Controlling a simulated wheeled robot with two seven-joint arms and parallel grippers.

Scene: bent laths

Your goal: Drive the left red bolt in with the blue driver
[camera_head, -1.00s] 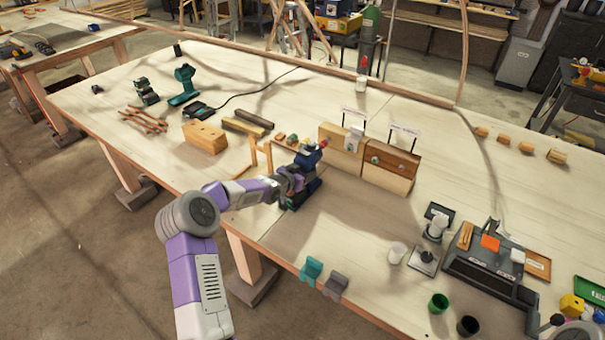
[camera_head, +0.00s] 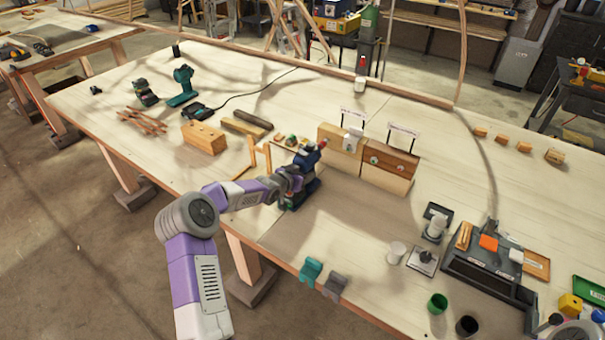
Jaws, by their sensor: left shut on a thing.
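My left gripper (camera_head: 291,184) is shut on the blue driver (camera_head: 305,158), which is held upright-leaning at the near side of the upright board, left of its middle. A small red tip (camera_head: 322,144) shows at the driver's upper right end, close to the board's left end; I cannot tell if it is part of the driver or a red bolt. The upright board has a pale left part (camera_head: 329,134) and a dark brown right part (camera_head: 397,158). A grey-white piece (camera_head: 353,139) and a small green piece (camera_head: 374,160) sit on its face. My right gripper is not in view.
A wooden block with holes (camera_head: 205,137) and dark bars (camera_head: 248,124) lie left of the board. A teal drill (camera_head: 183,86) stands farther back. Teal (camera_head: 311,271) and grey (camera_head: 335,285) clips sit on the front edge.

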